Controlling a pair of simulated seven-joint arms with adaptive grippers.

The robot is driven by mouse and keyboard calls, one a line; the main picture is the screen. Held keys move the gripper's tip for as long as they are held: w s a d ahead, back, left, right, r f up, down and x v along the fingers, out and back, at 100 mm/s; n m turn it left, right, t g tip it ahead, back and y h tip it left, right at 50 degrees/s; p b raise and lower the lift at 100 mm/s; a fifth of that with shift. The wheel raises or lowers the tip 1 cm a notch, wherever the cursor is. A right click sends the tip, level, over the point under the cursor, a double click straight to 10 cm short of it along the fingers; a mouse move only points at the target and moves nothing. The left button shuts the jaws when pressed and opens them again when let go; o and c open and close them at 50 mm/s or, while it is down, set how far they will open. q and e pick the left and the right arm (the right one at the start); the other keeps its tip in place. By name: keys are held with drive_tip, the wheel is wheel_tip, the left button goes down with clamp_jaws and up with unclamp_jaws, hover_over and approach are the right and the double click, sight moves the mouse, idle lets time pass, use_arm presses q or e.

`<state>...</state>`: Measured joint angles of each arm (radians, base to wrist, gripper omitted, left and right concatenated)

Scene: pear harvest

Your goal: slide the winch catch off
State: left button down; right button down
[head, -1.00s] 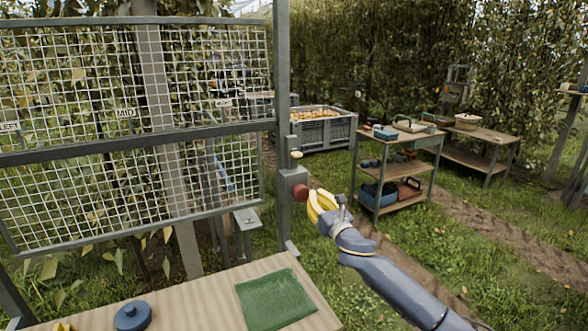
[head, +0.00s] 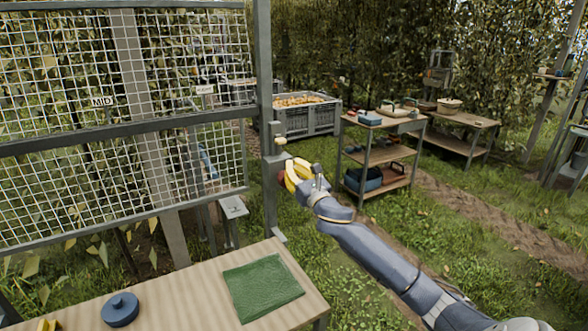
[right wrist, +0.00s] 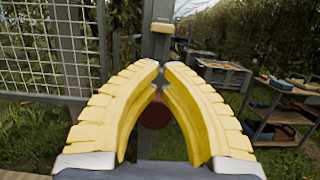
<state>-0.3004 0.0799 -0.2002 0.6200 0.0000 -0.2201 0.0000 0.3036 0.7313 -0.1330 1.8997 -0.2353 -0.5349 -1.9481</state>
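A dark red round knob (head: 282,178) sits on the grey winch housing on the metal post. It shows between the yellow fingers in the right wrist view (right wrist: 155,115). My right gripper (head: 290,172) is at this knob, its fingers partly covering it. Its fingertips lie close together with a small gap; whether they press on the knob I cannot tell. A small cream-yellow piece (head: 281,140) sits on the post above, clear of the fingers; I cannot tell which part is the catch. Yellow tips, apparently my left gripper (head: 48,325), show at the bottom left edge.
A wire mesh gate (head: 120,130) stands left of the post. A wooden table (head: 190,285) in front bears a green cloth (head: 262,288) and a blue disc (head: 120,309). A grey crate (head: 312,120) of fruit and a shelf cart (head: 385,130) stand behind.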

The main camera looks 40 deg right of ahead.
sight(283, 143)
drive_tip(key=shift+x, duration=3.65)
drive_tip(key=shift+w, duration=0.1)
drive_tip(key=shift+r, duration=1.9)
